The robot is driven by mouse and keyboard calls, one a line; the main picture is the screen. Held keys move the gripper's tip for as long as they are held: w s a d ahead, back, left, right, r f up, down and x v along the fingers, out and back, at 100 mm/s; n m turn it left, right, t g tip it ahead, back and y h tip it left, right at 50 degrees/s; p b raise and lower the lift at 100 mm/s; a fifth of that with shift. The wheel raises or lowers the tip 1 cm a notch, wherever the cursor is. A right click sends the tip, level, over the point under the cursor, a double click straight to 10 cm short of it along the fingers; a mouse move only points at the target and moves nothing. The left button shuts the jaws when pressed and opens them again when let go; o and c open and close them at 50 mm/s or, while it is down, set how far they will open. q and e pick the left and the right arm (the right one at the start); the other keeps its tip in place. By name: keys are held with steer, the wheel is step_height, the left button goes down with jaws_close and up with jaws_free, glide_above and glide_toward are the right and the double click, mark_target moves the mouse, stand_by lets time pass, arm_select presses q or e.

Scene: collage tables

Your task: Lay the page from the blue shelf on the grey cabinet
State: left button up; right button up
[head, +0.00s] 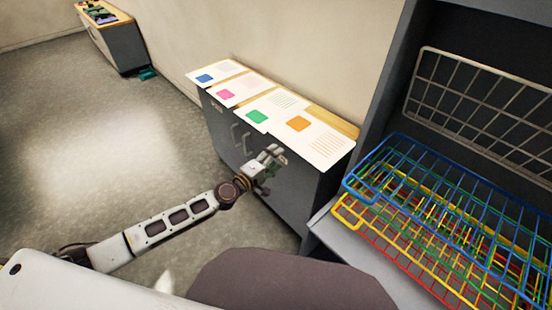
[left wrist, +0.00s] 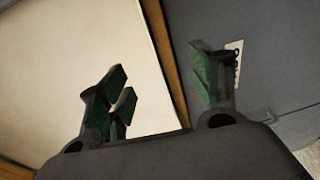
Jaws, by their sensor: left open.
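The grey cabinet (head: 295,194) has a wooden top with several white pages in a row. They bear a blue square (head: 205,78), a pink square (head: 227,94), a green square (head: 258,116) and an orange square (head: 298,124). The orange-square page lies nearest, its front edge at the cabinet's front. The blue shelf (head: 368,160) is a wire rack at right; I see no page on it. My left gripper (head: 273,158) is open and empty in front of the cabinet; its open fingers (left wrist: 163,80) also show in the left wrist view. My right gripper is not in view.
Yellow, green and red wire racks (head: 420,226) are stacked below the blue one. A grey wire panel (head: 480,105) stands behind them. A second cabinet (head: 122,45) with small items stands far left.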

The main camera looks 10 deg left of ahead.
arm_select(q)
steer(key=r+p, duration=0.1)
steer(key=s+a+r+p, duration=0.1)
steer(key=r+p, duration=0.1)
steer(key=s+r+p, duration=0.1)
steer(key=r, duration=0.1)
steer(key=shift+s+a+p, duration=0.2)
steer(key=shift+a+p, duration=0.15)
steer(key=shift+p, duration=0.05)
stand_by(0.3)
steer(key=shift+f, duration=0.15)
stand_by(0.6)
